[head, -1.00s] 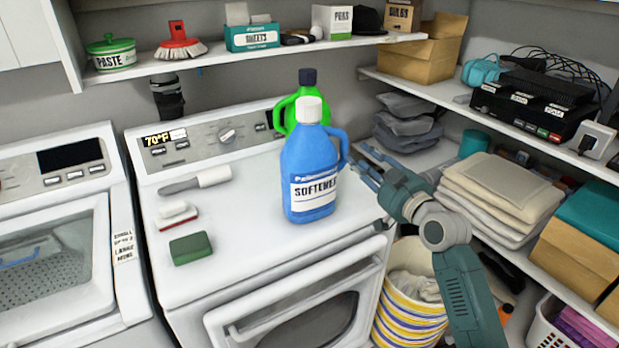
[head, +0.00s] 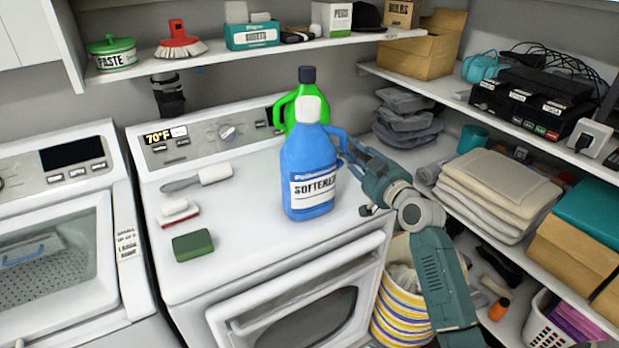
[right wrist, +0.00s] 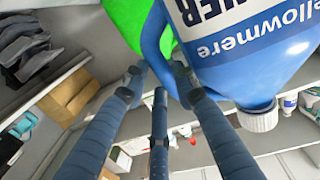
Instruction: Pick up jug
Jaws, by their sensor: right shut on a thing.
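The blue softener jug (head: 307,172) with a white cap stands upright on the white machine's top; its handle is on its right side. My right gripper (head: 350,153) is at that handle, coming from the right. In the right wrist view my fingers (right wrist: 160,78) are shut around the blue handle (right wrist: 154,40), beside the upside-down jug body (right wrist: 245,50). A green jug (head: 290,110) with a dark cap stands right behind the blue one and is partly hidden by it; it also shows in the right wrist view (right wrist: 128,18). My left gripper is not in view.
A brush (head: 198,178), a small red-and-white brush (head: 178,212) and a green sponge (head: 193,245) lie left on the machine top. A shelf (head: 240,58) runs above at the back. Loaded shelves (head: 470,225) and a striped basket (head: 402,305) are at the right.

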